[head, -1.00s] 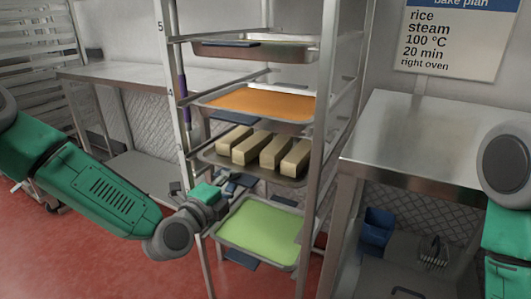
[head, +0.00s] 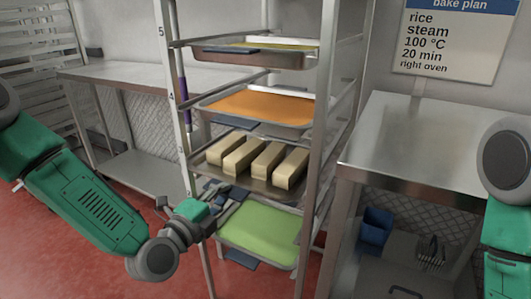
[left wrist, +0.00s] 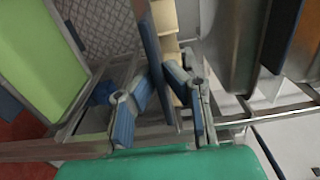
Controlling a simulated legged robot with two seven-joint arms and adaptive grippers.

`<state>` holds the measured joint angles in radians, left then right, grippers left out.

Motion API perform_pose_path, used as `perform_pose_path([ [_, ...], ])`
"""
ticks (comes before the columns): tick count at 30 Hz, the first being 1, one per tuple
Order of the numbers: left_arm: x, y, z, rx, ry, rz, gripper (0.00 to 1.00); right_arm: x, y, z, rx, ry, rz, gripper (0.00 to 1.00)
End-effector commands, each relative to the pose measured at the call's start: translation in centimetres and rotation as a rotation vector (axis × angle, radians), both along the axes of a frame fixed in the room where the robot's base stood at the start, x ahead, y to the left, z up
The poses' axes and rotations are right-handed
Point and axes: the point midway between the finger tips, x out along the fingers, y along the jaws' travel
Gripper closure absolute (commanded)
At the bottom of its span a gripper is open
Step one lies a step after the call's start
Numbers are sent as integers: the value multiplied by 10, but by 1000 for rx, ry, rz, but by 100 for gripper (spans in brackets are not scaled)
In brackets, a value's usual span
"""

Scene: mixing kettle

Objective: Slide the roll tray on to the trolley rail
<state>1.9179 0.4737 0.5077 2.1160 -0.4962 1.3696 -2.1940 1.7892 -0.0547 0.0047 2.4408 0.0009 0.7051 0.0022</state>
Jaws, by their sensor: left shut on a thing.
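The roll tray (head: 286,198) is a metal tray bearing several pale, loaf-shaped rolls (head: 255,160). In the head view it sits among the levels of the metal trolley (head: 317,150), between an orange tray above and a green tray below. Its near left part reaches toward my side. My left gripper (head: 226,196) is shut at the tray's near edge, below the rolls. In the left wrist view a blue strip (left wrist: 151,45) lies between the fingers, with the rolls (left wrist: 166,18) behind it. The contact with the rail is hidden. My right gripper is out of view.
The orange tray (head: 262,105) is close above and the green tray (head: 262,229) close below. Steel tables (head: 420,140) stand to the right and at the back left (head: 135,72). Red floor is clear at the front left.

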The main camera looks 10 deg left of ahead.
Motion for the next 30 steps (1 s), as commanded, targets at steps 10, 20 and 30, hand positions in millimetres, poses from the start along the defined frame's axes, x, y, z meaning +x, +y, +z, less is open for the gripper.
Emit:
perform_pose_path([
  [10, -25, 9, -3, 4, 10, -1, 100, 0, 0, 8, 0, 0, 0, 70],
  [20, -43, 15, -3, 4, 11, -1, 100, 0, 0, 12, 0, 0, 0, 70],
  [30, -44, 16, -3, 2, 10, -1, 78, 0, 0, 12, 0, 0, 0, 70],
])
